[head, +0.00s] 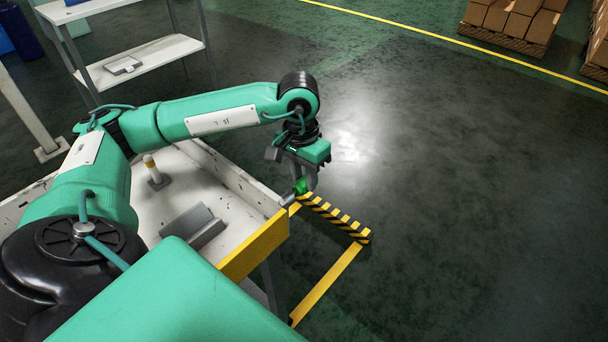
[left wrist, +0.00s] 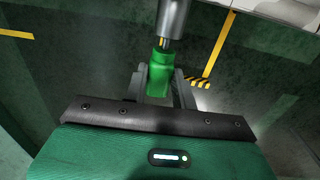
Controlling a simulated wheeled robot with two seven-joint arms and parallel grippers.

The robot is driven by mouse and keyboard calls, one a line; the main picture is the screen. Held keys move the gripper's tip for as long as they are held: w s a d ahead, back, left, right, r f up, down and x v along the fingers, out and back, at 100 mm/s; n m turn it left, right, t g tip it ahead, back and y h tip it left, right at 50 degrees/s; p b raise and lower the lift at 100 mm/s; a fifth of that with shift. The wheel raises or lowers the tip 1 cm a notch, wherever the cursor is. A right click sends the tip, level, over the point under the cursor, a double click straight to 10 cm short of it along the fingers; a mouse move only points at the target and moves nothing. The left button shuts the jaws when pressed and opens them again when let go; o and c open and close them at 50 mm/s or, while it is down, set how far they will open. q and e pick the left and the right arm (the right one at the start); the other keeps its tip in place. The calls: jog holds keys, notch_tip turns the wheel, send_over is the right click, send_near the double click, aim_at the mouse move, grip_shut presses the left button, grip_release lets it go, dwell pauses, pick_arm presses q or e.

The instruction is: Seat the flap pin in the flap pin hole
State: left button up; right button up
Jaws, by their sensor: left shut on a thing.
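My left gripper (head: 304,184) is beyond the far right corner of the white table. In the left wrist view its two fingers (left wrist: 159,90) are on either side of a green piece, which looks like the flap pin (left wrist: 160,72); they are shut on it. The green piece also shows in the head view (head: 301,186). I cannot make out the flap pin hole. My right gripper is not in view.
The white table (head: 205,185) has a yellow edge (head: 254,246) on its right. A yellow-black striped strip (head: 336,218) extends beyond the corner. Open floor lies right.

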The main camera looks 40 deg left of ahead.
pick_arm(q)
jog(key=shift+b, duration=0.35)
jog(key=shift+s, duration=0.15)
jog(key=shift+s, duration=0.4)
jog(key=o, duration=1.1)
jog(key=shift+s, duration=0.1)
